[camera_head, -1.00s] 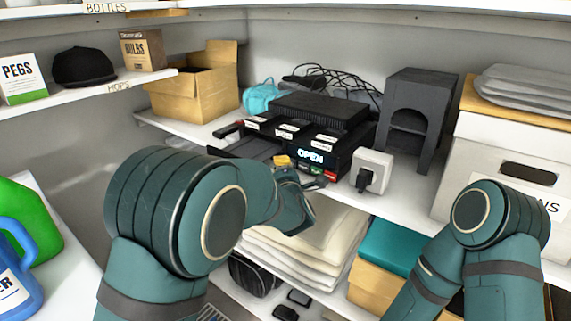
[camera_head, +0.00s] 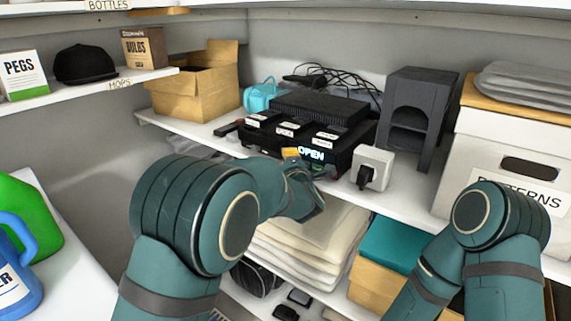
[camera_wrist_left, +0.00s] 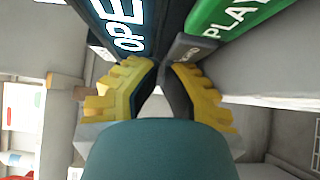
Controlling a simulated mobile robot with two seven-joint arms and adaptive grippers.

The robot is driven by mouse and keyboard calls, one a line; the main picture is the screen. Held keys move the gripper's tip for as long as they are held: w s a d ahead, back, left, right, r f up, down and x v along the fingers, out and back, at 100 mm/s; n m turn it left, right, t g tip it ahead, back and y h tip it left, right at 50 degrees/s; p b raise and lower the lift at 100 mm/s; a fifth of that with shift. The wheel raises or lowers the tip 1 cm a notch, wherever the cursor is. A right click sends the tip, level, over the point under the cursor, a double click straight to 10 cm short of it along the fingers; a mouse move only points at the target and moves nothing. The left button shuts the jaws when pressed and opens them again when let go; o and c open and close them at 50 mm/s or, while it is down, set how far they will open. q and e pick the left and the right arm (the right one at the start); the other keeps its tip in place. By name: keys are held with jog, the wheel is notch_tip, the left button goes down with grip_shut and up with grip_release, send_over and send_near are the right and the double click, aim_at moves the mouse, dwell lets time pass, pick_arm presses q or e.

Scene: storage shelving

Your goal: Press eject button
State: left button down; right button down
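The black media player (camera_head: 338,155) sits on the middle shelf with a lit "OPEN" display (camera_head: 311,155). In the left wrist view the display (camera_wrist_left: 122,22) is at the upper left, and a green "PLAY" button (camera_wrist_left: 232,18) is at the upper right. A grey button (camera_wrist_left: 188,50) with partly hidden lettering lies between them. My left gripper (camera_head: 291,153) is at the player's front. In the left wrist view its yellow-padded fingers (camera_wrist_left: 163,72) come together, empty, at or very near the grey button; I cannot tell whether they touch it. My right gripper is out of view.
A white box with a black switch (camera_head: 373,168) stands just right of the player. A dark grey stand (camera_head: 418,110) is behind it. A cardboard box (camera_head: 192,92) is on the left. Folded cloths (camera_head: 310,245) lie below the shelf edge.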

pick_arm(q)
jog(key=shift+d, duration=0.15)
jog(key=shift+s+d+f, duration=0.15)
jog(key=shift+s+d, duration=0.05)
jog(key=shift+s, duration=0.25)
jog(key=s, duration=0.7)
jog(key=shift+d, duration=0.3)
jog(key=s+a+f+m+g+h, duration=0.1)
jog(key=s+a+f+m+g, duration=0.15)
jog(key=f, duration=0.55)
jog(key=s+a+f+m+g+h, duration=0.1)
jog(key=s+a+f+m+g, duration=0.2)
jog(key=f, duration=0.6)
jog(key=s+a+f+m+g+h, duration=0.1)
jog(key=s+a+f+m+g, duration=0.2)
jog(key=f, duration=0.5)
jog(key=s+a+f+m+g+h, duration=0.1)
jog(key=s+f+m+g, duration=0.3)
jog(key=s, duration=0.7)
jog(key=s+a+f+m+g+h, duration=0.2)
jog(key=s+f+m, duration=0.3)
jog(key=s+f, duration=0.4)
jog(key=shift+s+a+m+g+h, duration=0.25)
jog(key=shift+s+m+g+h, duration=0.15)
jog(key=shift+s+g, duration=0.6)
